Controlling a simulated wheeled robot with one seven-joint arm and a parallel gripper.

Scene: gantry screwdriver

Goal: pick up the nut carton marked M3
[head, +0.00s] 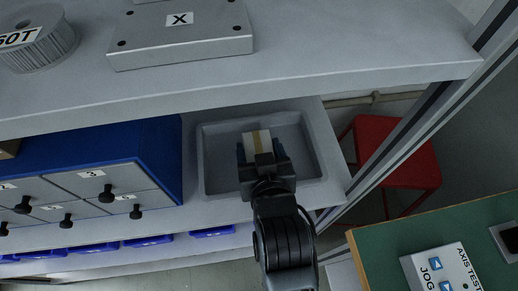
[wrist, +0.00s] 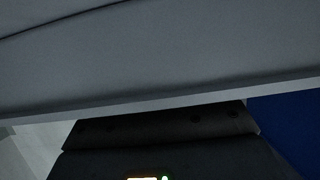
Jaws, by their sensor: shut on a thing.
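A small carton, white with a tan stripe (head: 257,139), is between the fingers of my gripper (head: 261,150) in the head view. My gripper is shut on it, over the grey tray (head: 213,135) on the lower shelf. No M3 mark can be read on the side that shows. Whether the carton touches the tray floor cannot be told. In the wrist view, the dark gripper body (wrist: 160,145) fills the bottom and the carton does not show.
A blue drawer cabinet (head: 160,150) stands left of the tray. The upper shelf (head: 300,60) overhangs behind, bearing a plate marked X (head: 180,35). A red stool (head: 400,160) and a green bench (head: 440,232) are at the right. The rest of the tray looks empty.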

